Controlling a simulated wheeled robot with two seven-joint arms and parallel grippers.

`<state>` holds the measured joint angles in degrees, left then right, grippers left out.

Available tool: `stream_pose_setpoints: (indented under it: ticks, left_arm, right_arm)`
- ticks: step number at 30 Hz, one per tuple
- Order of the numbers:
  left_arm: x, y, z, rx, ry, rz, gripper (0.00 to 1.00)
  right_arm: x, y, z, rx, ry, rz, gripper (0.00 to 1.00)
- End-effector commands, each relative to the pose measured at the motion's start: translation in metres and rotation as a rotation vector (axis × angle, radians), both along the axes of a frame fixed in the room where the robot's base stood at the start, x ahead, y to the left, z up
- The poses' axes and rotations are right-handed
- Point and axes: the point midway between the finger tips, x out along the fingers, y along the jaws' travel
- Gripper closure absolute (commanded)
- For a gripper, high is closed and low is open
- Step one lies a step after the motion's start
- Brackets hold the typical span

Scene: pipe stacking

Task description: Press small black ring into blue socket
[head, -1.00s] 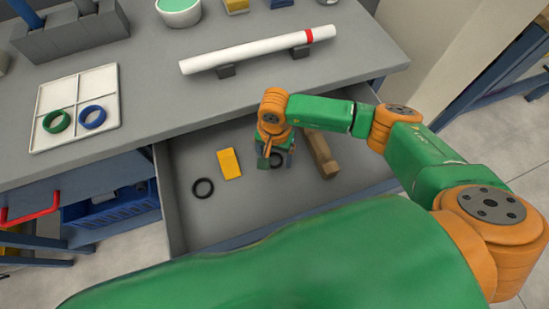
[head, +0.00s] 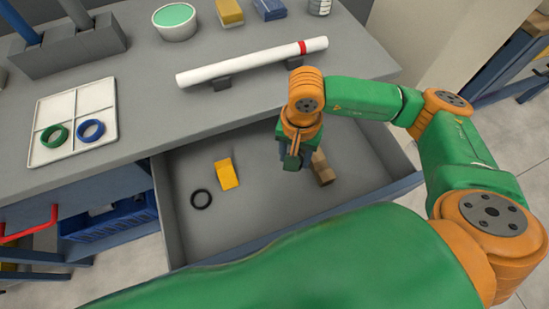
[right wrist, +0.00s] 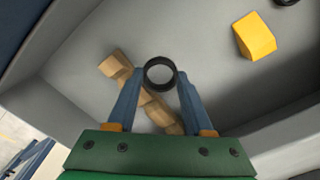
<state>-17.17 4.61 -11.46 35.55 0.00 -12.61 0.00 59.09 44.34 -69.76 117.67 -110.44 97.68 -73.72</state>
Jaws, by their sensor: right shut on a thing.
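My right gripper (head: 291,163) is over the open drawer; in the right wrist view its fingers (right wrist: 160,80) are shut on a black ring (right wrist: 147,76). The held ring is above the drawer floor and cannot be made out in the head view. A second black ring (head: 201,190) lies flat in the drawer, left of the yellow block. On the bench, a blue ring (head: 99,129) lies in the white divided tray (head: 69,103), beside a green ring (head: 49,143). I cannot tell which thing is the blue socket. My left gripper is not in view.
The drawer holds a yellow block (head: 227,174) and a wooden piece (head: 322,169). On the bench are a white pipe (head: 240,67) with a red band on supports, a green-filled bowl (head: 175,30), and a grey rack (head: 75,49) with blue uprights. The drawer's front middle is clear.

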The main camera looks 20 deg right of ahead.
Motion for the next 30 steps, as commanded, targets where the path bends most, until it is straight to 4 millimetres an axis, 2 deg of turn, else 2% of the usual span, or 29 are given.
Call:
stream_pose_setpoints:
  ticks: [1,3,9,24,30]
  left_arm:
    - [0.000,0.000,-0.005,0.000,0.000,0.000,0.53]
    - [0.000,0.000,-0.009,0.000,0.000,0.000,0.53]
    - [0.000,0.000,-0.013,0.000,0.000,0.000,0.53]
    - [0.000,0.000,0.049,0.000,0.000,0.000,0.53]
    - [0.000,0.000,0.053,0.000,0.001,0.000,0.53]
  right_arm:
    - [-0.012,-0.014,0.002,-0.006,-0.001,-0.004,1.00]
    - [-0.026,-0.029,0.011,-0.005,-0.001,-0.004,1.00]
    - [-0.051,-0.055,0.030,-0.003,0.001,-0.004,1.00]
    - [-0.057,-0.060,0.117,-0.001,0.002,0.000,1.00]
    - [-0.057,-0.059,0.125,0.000,0.002,0.001,1.00]
